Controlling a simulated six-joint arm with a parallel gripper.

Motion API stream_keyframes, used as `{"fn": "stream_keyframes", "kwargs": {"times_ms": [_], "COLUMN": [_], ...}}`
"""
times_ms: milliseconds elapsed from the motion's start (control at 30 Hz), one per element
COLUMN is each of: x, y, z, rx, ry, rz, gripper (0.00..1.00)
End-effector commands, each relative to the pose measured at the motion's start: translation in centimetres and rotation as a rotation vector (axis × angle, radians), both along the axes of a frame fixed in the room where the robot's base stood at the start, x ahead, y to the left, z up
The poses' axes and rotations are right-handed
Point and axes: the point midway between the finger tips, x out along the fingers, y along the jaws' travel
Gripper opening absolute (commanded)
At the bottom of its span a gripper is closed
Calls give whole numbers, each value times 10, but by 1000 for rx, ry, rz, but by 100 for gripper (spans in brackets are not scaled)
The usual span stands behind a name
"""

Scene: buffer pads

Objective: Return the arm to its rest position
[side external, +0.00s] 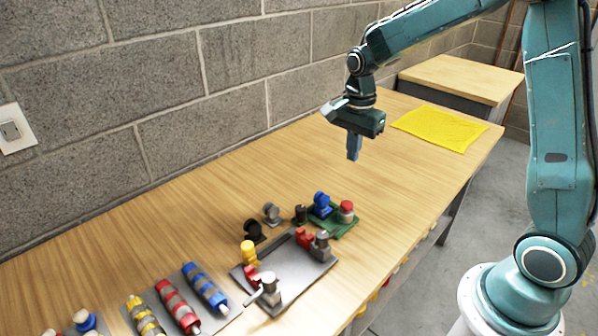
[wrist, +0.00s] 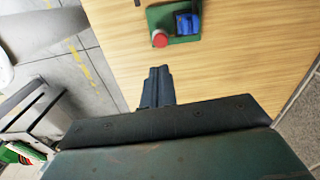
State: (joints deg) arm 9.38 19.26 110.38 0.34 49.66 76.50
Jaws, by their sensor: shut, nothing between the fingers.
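My gripper (side external: 354,147) is shut and empty, pointing down in the air above the wooden table (side external: 205,205). In the wrist view the gripper's fingers (wrist: 158,85) are together, over bare wood close to the table's edge. A green pad (side external: 345,225) carries a blue part (side external: 321,204) and a red-topped part (side external: 346,210). The green pad also shows at the top of the wrist view (wrist: 176,25), apart from the fingers. The gripper is above and behind this pad in the side view.
A grey plate (side external: 290,285) holds red and grey parts at the front. Striped cylinders (side external: 178,305) lie on a grey plate at the front left. A yellow cloth (side external: 440,127) lies flat at the far right. A block wall (side external: 170,90) runs behind the table.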

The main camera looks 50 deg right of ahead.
Motion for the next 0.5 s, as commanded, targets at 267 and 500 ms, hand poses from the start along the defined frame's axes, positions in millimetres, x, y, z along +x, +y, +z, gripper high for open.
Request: {"fn": "stream_keyframes", "kwargs": {"times_ms": [267,500], "x": [-29,-65], "y": [15,30], "z": [44,79], "rx": [-21,-57], "ry": [-75,-147], "rz": [229,474], "gripper": [0,0]}}
